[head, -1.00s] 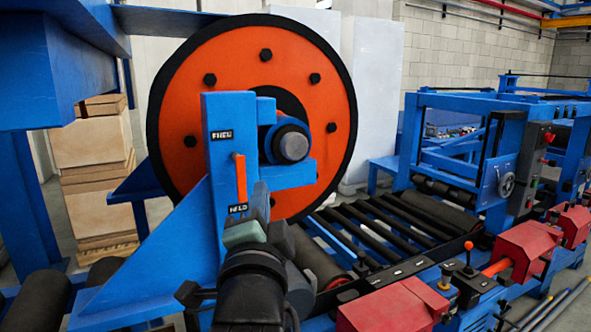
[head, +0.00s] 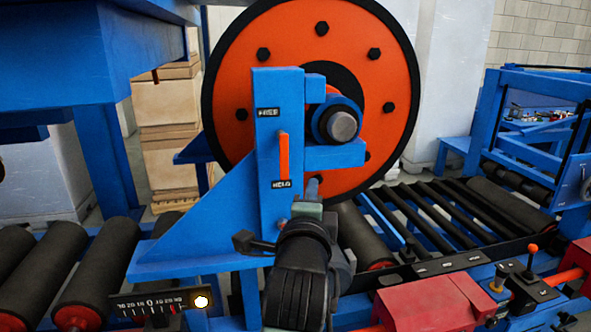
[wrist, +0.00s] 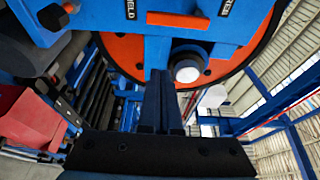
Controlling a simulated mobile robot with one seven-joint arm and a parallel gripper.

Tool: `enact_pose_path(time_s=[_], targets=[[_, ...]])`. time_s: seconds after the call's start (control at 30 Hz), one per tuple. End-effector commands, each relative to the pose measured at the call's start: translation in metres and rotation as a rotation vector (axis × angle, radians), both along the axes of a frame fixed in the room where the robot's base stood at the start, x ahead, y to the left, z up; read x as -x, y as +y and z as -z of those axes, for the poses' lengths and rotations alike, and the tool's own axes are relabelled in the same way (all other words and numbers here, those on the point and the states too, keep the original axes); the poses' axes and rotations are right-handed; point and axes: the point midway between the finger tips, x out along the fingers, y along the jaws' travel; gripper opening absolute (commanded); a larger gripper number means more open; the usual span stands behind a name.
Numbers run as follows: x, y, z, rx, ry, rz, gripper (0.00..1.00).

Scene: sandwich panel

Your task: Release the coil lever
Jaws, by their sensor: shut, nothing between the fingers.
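The coil lever (head: 283,157) is a slim orange bar on a blue upright post (head: 264,215). It stands vertical between an upper label, which seems to read FREE (head: 267,112), and a lower HELD label (head: 281,184), its lower end close to HELD. In the wrist view the lever (wrist: 175,19) lies sideways at the top edge. My gripper (wrist: 158,75) is shut and empty, its fingers pointing toward the post, apart from the lever. In the head view my gripper (head: 314,188) is mostly hidden behind my wrist, below and right of the lever.
A large orange coil disc (head: 390,70) with a black rim stands behind the post, its hub shaft (head: 342,126) sticking out right of the lever. Rollers (head: 430,215) and red blocks (head: 435,305) lie to the right. A blue beam (head: 90,55) overhangs upper left.

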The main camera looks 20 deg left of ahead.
Motion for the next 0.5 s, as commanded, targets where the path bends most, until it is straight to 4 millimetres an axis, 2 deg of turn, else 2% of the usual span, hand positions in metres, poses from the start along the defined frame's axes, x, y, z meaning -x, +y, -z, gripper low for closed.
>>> enact_pose_path(time_s=[0.5], targets=[[-0.070,0.018,-0.003,0.001,0.001,0.000,0.00]])
